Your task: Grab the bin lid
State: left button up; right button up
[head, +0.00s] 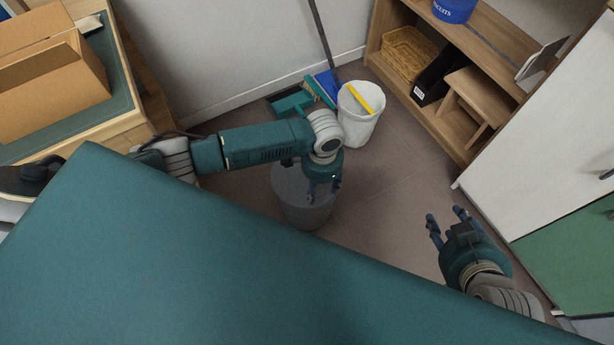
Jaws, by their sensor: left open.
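A grey round bin (306,217) stands on the floor in the middle of the head view. Its grey top, which looks like the bin lid (287,180), is partly hidden by my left arm and hand. My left gripper (323,194) points down over the right part of the bin top. It is open with nothing between its fingers. I cannot tell whether the fingers touch the lid. My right gripper (447,219) is open and empty over the floor, right of the bin.
Behind the bin stand a white bucket (357,125) with a yellow item, a teal dustpan (291,103) and a brush. A wooden shelf (450,130) and a white cabinet (530,160) line the right. A desk with a cardboard box (55,90) is at left.

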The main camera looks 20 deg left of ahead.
pick_arm(q)
jog(key=shift+f+b, duration=0.4)
jog(key=shift+f, duration=0.05)
grip_shut()
pick_arm(e)
jog(key=w+a+r+t, duration=0.1)
jog(key=w+r+t, duration=0.1)
jog(key=w+r, duration=0.2)
jog(key=shift+a+t+y, duration=0.3)
jog(key=shift+t, duration=0.1)
